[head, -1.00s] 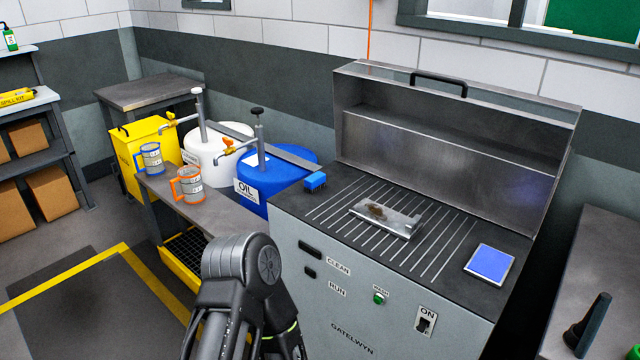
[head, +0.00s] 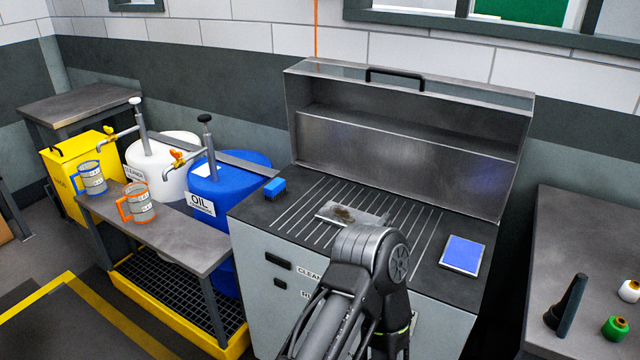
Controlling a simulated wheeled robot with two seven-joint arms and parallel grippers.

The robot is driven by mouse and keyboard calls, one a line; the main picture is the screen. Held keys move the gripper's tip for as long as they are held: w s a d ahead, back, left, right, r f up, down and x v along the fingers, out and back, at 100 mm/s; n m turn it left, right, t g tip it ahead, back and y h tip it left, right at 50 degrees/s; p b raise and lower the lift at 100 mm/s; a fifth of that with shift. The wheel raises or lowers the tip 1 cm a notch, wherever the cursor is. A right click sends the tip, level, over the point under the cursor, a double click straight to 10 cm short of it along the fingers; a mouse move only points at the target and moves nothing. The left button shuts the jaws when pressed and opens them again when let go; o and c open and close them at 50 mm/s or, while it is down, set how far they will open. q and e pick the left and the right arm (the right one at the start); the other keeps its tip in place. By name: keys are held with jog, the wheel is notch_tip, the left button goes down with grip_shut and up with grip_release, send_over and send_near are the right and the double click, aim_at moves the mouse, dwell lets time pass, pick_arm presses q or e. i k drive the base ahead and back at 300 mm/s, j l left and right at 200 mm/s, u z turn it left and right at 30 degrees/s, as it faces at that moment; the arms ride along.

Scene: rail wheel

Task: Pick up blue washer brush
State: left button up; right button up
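The small blue brush (head: 274,188) lies at the back left corner of the parts washer's top (head: 262,212), left of the slotted grate, with bristles or a block shape that is too small to make out. The washer's lid (head: 410,125) stands open. A dark arm link of mine (head: 368,265) rises from the bottom edge in front of the washer and hides part of its front and top. Neither gripper shows in the head view. Nothing touches the brush.
A dirty metal part (head: 345,214) lies on the grate, and a blue pad (head: 463,253) lies to its right. A blue oil drum (head: 228,180) stands left of the washer, beside a bench with mugs (head: 138,203). A right table (head: 590,240) holds bottles.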

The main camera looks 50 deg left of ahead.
aim_at(273, 190)
jog(key=k+j+z, duration=0.2)
jog(key=j, duration=0.2)
jog(key=j+z, duration=0.2)
jog(key=j, duration=0.2)
jog(key=k+j+z, duration=0.2)
jog(key=j, duration=0.15)
jog(key=k+j+z, duration=0.2)
jog(key=j, duration=0.2)
jog(key=j+z, duration=0.2)
jog(key=k+j, duration=0.35)
jog(key=j, duration=0.2)
jog(key=k+j, duration=0.35)
jog(key=j, duration=0.25)
jog(key=k+j+z, duration=0.1)
jog(key=k+j, duration=0.25)
jog(key=j, duration=0.2)
jog(key=k+j, duration=0.4)
jog(key=j, duration=0.15)
